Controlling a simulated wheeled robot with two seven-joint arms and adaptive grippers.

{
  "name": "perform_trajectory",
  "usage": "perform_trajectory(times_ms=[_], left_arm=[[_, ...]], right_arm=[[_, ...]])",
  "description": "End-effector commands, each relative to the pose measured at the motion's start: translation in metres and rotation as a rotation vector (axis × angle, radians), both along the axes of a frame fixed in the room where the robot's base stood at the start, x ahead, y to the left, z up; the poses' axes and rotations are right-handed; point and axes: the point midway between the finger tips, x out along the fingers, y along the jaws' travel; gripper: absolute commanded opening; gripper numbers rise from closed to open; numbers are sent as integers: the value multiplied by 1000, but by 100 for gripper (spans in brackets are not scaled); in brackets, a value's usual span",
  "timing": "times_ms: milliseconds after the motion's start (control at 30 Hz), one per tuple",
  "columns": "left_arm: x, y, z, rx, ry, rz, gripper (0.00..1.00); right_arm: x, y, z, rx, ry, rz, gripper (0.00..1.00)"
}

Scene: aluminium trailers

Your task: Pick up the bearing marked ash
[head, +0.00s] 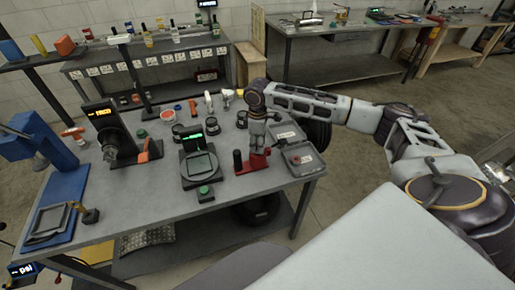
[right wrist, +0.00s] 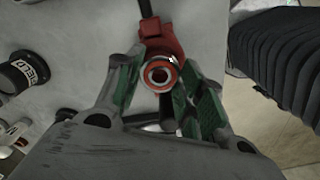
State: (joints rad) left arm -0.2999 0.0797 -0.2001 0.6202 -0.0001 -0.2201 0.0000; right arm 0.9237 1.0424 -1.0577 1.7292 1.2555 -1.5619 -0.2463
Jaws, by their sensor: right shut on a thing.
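My right gripper (head: 258,146) is over the right part of the grey workbench, pointing down at a red stand (head: 252,162). In the right wrist view its green-padded fingers (right wrist: 160,80) are closed around a small round bearing (right wrist: 159,76) with a bright metal ring and red rings. The bearing is right over the red stand (right wrist: 157,40); I cannot tell whether it touches it. No ash marking can be read on it. My left gripper is not in view.
A grey tray (head: 300,158) lies right of the red stand. Several black labelled cups, one a black cup (right wrist: 22,72), stand behind.

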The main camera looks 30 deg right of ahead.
Motion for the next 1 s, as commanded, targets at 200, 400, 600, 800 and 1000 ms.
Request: perform_trajectory(times_ms=[200,400,600,800,1000], left_arm=[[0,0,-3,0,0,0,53],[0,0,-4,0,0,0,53],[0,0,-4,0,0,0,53],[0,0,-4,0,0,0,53],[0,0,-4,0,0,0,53]], right_arm=[[2,1,35,3,-5,1,9],[1,1,59,3,-4,1,9],[1,1,69,3,-4,1,9],[1,1,70,3,-4,1,9],[1,1,70,3,-4,1,9]])
